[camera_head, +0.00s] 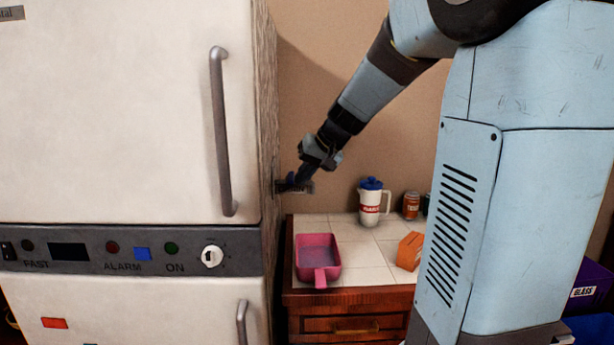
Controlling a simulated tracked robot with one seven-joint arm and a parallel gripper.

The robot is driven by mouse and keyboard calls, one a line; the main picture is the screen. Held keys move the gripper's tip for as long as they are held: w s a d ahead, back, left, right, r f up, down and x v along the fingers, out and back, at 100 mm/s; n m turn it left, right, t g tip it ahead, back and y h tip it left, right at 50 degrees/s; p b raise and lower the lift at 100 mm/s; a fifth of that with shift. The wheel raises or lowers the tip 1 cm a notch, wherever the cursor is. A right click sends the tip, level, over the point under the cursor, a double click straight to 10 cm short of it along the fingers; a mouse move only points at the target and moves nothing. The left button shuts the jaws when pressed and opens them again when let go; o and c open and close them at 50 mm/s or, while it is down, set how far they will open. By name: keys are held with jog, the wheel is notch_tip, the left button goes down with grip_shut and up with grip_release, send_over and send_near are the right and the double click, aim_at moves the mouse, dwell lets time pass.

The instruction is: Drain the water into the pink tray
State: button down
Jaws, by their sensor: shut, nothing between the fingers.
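The pink tray (320,275) sits on the white tiled counter to the right of the fridge, with its short handle toward the front. Its inside looks bluish-grey; I cannot tell if that is water. My gripper (290,183) is above and behind the tray, close to the fridge's side wall. It is shut and holds nothing. A small dark fitting (306,187) shows at the gripper, near the fridge's side; I cannot tell whether the fingers touch it. No water stream is visible.
The white fridge (110,120) fills the left. A white jug with a blue lid (372,205), an orange can (411,206) and an orange box (409,251) stand on the counter (352,252). A purple box (588,287) is at lower right.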

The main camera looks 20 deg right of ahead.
jog(key=shift+d, duration=0.1)
jog(key=s+d+r, duration=0.6)
jog(key=d+r, duration=0.2)
jog(key=shift+d, duration=0.15)
dwell(0.7)
jog(key=s+a+f+h, duration=0.1)
jog(key=s+a+f, duration=0.2)
jog(key=s, duration=0.4)
jog(key=s+a+f+h, duration=0.2)
jog(key=s+a+f, duration=0.1)
jog(key=s, duration=0.4)
jog(key=s+a+f+n+h, duration=0.1)
jog(key=s+a+f, duration=0.3)
jog(key=s, duration=0.3)
jog(key=shift+s, duration=0.2)
jog(key=c, duration=1.8)
grip_release()
